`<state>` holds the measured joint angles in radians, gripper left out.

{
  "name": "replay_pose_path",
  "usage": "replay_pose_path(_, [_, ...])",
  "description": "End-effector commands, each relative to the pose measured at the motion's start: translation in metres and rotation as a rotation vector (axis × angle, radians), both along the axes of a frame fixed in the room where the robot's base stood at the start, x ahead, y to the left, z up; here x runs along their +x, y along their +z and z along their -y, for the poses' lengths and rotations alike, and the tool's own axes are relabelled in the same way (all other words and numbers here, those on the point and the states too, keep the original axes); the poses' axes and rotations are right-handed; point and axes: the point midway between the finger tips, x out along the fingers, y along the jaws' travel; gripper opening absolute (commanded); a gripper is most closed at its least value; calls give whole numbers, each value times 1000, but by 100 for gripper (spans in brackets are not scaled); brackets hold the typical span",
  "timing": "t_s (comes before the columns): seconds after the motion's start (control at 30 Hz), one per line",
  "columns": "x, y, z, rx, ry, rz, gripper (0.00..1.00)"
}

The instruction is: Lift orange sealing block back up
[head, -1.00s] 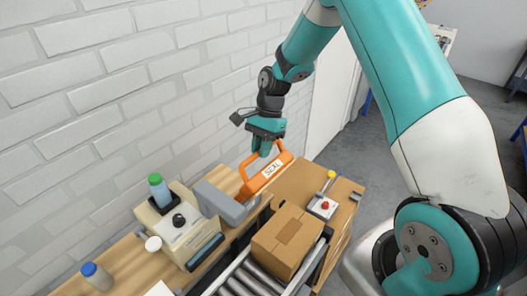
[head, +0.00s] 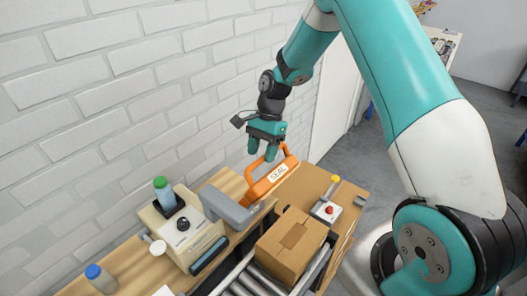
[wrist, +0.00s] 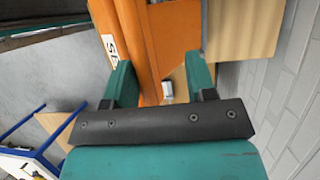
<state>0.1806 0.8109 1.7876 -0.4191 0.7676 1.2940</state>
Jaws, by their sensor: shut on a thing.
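In the wrist view the orange block (wrist: 130,35) runs between the two teal fingers of my gripper (wrist: 160,82). Part of the label shows at its left. Whether its underside touches anything is hidden.
A grey machine arm (head: 230,207) stands close left of the block. A cardboard box (head: 290,252) sits on the rollers in front. A control box with a red button (head: 329,210) is at right. The white brick wall is close behind.

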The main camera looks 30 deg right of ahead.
Motion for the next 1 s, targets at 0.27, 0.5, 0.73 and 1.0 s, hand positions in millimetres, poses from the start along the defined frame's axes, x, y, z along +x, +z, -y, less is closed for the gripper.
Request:
replay_pose_path(0.27, [3,2,2,0,-4,11,42])
replay_pose_path(0.5, [3,2,2,-2,-4,10,42])
replay_pose_path(0.73, [5,9,4,-2,-4,14,42])
replay_pose_path(1.0, [16,60,24,-3,-3,15,42])
